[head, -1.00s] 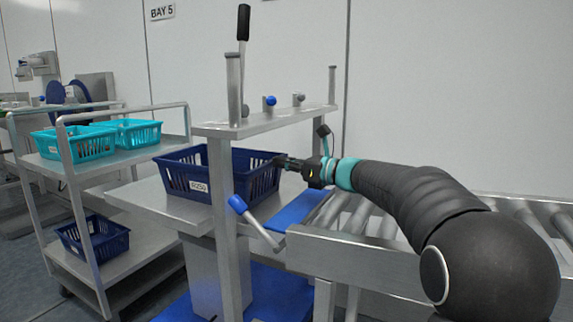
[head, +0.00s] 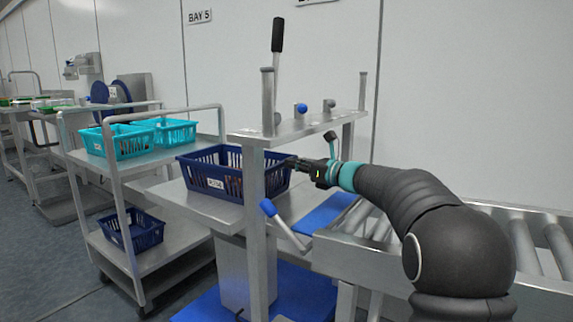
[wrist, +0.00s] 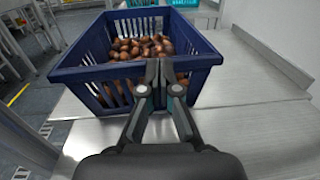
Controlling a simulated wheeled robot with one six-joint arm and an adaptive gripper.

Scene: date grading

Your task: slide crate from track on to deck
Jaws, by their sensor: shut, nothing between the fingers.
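A dark blue slotted crate (head: 205,172) with a white label sits on the grey metal deck (head: 213,205). The wrist view shows the crate (wrist: 85,73) with brown dates (wrist: 135,47) inside. My gripper (head: 292,163) is shut with nothing between its fingers. Its fingertips are at the crate's near wall, touching or almost touching it, as the wrist view shows the gripper (wrist: 159,66) too. The roller track (head: 375,228) lies to the right of the deck, with a blue strip (head: 325,214) between them. A frame post partly hides the crate in the head view.
A metal frame (head: 300,127) with a black-handled lever (head: 277,35) and a blue-tipped lever (head: 285,222) stands in front of the deck. A cart (head: 112,178) to the left holds turquoise crates (head: 130,141) and a lower blue crate (head: 146,230). Bare deck shows right of the crate.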

